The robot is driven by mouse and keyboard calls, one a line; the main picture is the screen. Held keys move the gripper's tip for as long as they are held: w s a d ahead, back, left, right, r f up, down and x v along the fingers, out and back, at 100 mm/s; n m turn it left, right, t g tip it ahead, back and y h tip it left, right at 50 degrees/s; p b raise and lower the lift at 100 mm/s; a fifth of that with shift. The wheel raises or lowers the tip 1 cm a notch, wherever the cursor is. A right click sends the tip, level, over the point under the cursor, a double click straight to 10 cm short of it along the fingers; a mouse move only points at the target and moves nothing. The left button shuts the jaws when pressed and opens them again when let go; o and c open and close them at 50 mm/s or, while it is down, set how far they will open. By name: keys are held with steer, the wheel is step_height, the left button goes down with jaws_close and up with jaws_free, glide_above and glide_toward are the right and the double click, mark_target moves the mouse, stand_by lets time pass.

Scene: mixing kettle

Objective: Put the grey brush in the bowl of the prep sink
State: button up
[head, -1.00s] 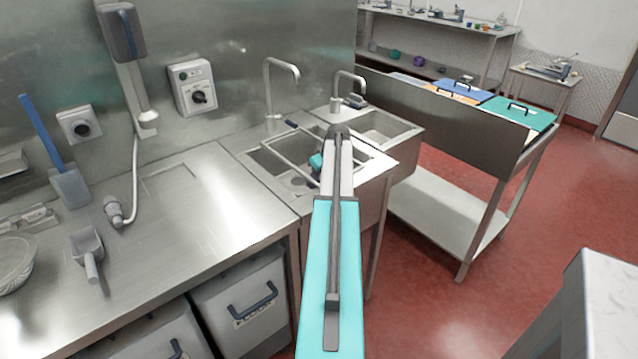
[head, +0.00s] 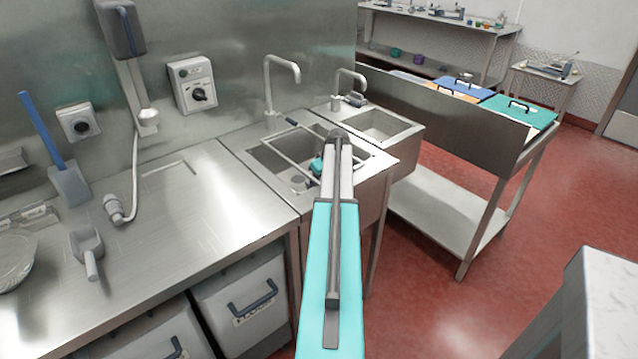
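Two steel sinks stand side by side past the counter. The larger basin (head: 266,158) has a tall tap and a metal frame with a dark handle across it. The smaller basin (head: 384,122) is to its right, with its own tap. I cannot tell from the picture which is the prep sink. A small dark grey object (head: 356,100) lies by the smaller tap and may be the grey brush; it is too small to be sure. My teal arm reaches up over the larger sink. A teal piece beside it appears mine. My gripper's fingers are hidden behind the arm.
A grey scoop (head: 88,252) lies on the left counter, with a glass bowl (head: 14,262) at the edge. A steel divider (head: 440,122) stands right of the sinks, with coloured boards beyond. A pale worktop (head: 612,305) is at lower right. Red floor is open between.

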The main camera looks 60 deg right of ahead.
steer(key=shift+f, duration=0.15)
steer(key=o, duration=1)
steer(key=shift+r, duration=0.2)
steer(key=shift+r+p, duration=0.35)
steer(key=shift+r, duration=0.15)
steer(key=b+v, duration=0.2)
steer(key=v, duration=0.9)
steer(key=shift+r, duration=0.4)
steer(key=shift+s, duration=0.15)
